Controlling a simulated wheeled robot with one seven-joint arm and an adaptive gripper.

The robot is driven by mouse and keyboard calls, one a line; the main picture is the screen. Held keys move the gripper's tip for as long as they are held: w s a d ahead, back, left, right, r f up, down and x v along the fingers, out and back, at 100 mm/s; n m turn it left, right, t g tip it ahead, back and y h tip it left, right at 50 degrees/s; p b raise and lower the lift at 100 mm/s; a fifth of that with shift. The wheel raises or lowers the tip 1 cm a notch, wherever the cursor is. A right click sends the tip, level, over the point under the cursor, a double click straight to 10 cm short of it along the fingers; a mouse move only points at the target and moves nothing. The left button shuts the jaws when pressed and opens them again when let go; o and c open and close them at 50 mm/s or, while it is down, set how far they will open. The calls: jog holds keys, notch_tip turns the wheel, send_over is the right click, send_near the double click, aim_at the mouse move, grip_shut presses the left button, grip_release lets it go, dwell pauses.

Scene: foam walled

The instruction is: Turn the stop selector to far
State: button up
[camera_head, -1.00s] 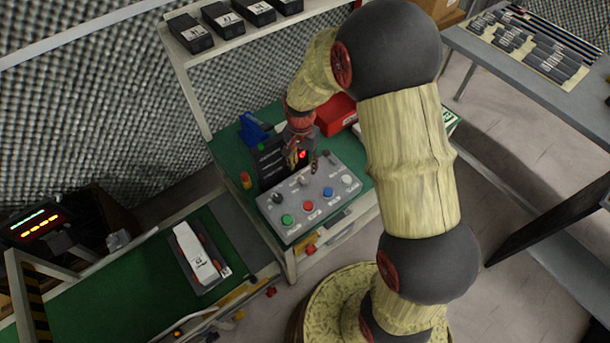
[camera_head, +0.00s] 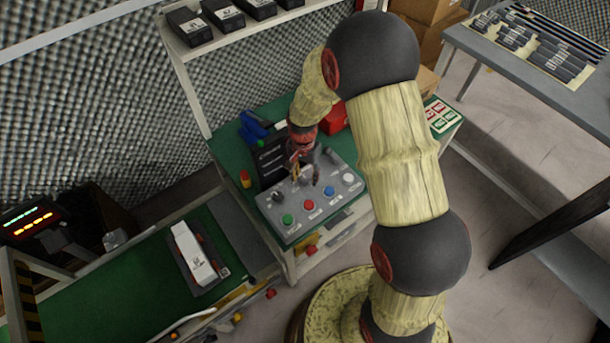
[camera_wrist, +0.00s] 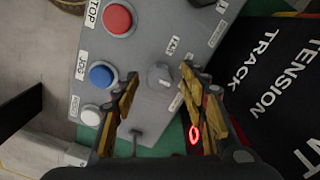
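The grey control panel (camera_head: 335,207) lies on the green bench and fills the middle of the wrist view (camera_wrist: 150,45). The knob's pointer direction is hard to tell. My gripper (camera_wrist: 163,86) is open, with one finger on each side of the knob and gaps showing between. In the head view, my gripper (camera_head: 305,175) is low over the panel and hides the knob there.
A red STOP button (camera_wrist: 117,18), blue JOG button (camera_wrist: 102,75) and white button (camera_wrist: 91,116) line the panel beside my left finger. A small lever (camera_wrist: 136,134) stands near the panel's end.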

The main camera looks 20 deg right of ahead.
jog(key=shift+c, duration=1.1)
jog(key=c, duration=0.8)
grip_shut()
jog(key=shift+n, duration=0.3)
jog(key=n+p, duration=0.3)
jog(key=shift+r+n, duration=0.15)
jog(key=shift+n, duration=0.15)
jog(key=n+p, duration=0.3)
jog(key=n, duration=0.1)
jog(key=n+p, duration=0.2)
jog(key=n, duration=0.3)
jog(key=n+p, duration=0.2)
jog(key=n, duration=0.2)
jog(key=shift+n, duration=0.3)
jog(key=shift+t+p, duration=0.3)
